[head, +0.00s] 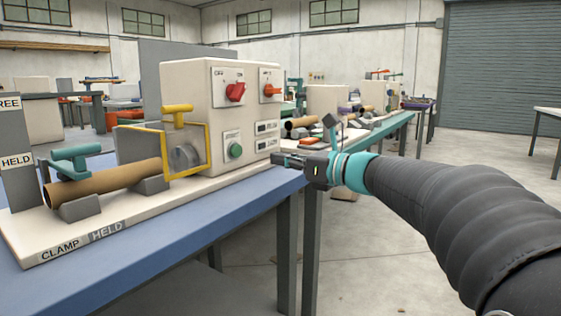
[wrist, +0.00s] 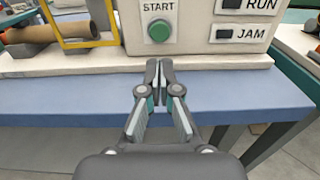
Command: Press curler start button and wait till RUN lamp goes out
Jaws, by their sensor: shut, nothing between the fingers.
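The spiral winder (head: 210,75) is a cream machine standing on a blue-topped bench. Its green START button (head: 235,150) is on the front face; it also shows in the wrist view (wrist: 159,31) under the START label. The RUN lamp (wrist: 229,4) is a small dark window at the upper right and looks unlit. The JAM lamp (wrist: 224,34) below it is also dark. My gripper (head: 276,158) is shut and empty, in front of and to the right of the button in the head view. In the wrist view its fingertips (wrist: 159,64) appear below the button, apart from it.
A brown tube (head: 110,182) lies in grey cradles at the left, under a teal clamp handle (head: 76,158). A yellow guard frame (head: 186,150) stands beside the housing. Red switches (head: 236,92) are above the button. The blue bench top (head: 190,222) is clear in front.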

